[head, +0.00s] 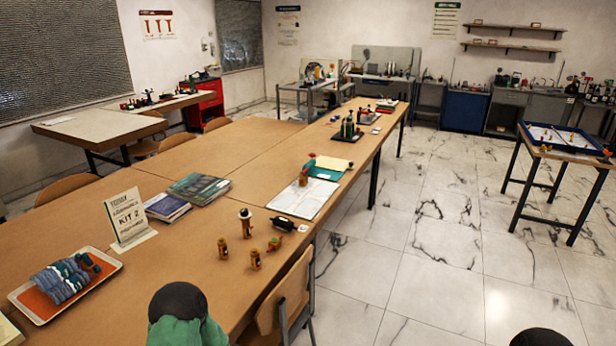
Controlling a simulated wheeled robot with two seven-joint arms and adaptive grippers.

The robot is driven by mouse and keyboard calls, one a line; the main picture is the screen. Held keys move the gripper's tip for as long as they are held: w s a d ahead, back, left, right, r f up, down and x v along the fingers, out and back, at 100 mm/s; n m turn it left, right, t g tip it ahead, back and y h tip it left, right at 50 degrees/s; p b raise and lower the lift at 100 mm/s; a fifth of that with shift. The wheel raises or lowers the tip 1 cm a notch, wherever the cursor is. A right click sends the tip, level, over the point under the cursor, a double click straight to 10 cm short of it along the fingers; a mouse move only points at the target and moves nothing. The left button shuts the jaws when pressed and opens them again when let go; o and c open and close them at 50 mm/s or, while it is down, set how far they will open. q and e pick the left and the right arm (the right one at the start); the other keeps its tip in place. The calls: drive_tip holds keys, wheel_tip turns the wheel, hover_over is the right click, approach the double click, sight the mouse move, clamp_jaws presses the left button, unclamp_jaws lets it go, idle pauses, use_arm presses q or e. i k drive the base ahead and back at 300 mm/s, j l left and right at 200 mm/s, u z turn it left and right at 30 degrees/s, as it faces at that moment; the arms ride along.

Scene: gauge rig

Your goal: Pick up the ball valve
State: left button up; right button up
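Several small brass fittings stand near the right edge of the long wooden table in the head view. One low brass piece with green on it (275,243) lies at the right of this group and may be the ball valve; it is too small to be sure. Beside it are a tall brass fitting with a dark top (246,222), a short brass fitting (223,248) and another short brass fitting (256,260).
A dark cylindrical part (283,224) lies behind the fittings. A wooden chair (288,301) is against the table's right edge.

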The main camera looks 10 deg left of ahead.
sight(303, 180)
drive_tip(key=i+l+z, duration=0.15)
drive_tip(key=i, duration=0.25)
drive_tip(key=i+l+z, duration=0.15)
drive_tip(key=i+l, duration=0.2)
drive_tip(key=i+l+z, duration=0.1)
drive_tip(key=i, duration=0.4)
drive_tip(key=i+l+z, duration=0.15)
drive_tip(key=i, duration=0.25)
drive_tip(key=i+u, duration=0.2)
drive_tip(key=i, duration=0.3)
drive_tip(key=i+l+u, duration=0.25)
drive_tip(key=i, duration=0.3)
drive_tip(key=i+l+u, duration=0.2)
drive_tip(key=i, duration=0.3)
drive_tip(key=i+u, duration=0.15)
drive_tip(key=u, duration=0.25)
drive_tip(key=i+l+u, duration=0.15)
drive_tip(key=u, duration=0.3)
drive_tip(key=i+l+u, duration=0.15)
drive_tip(key=u, duration=0.25)
drive_tip(key=i+l+u, duration=0.1)
drive_tip(key=u, duration=0.35)
drive_tip(key=i+l+u, duration=0.1)
drive_tip(key=l+u, duration=0.3)
drive_tip(key=j, duration=0.1)
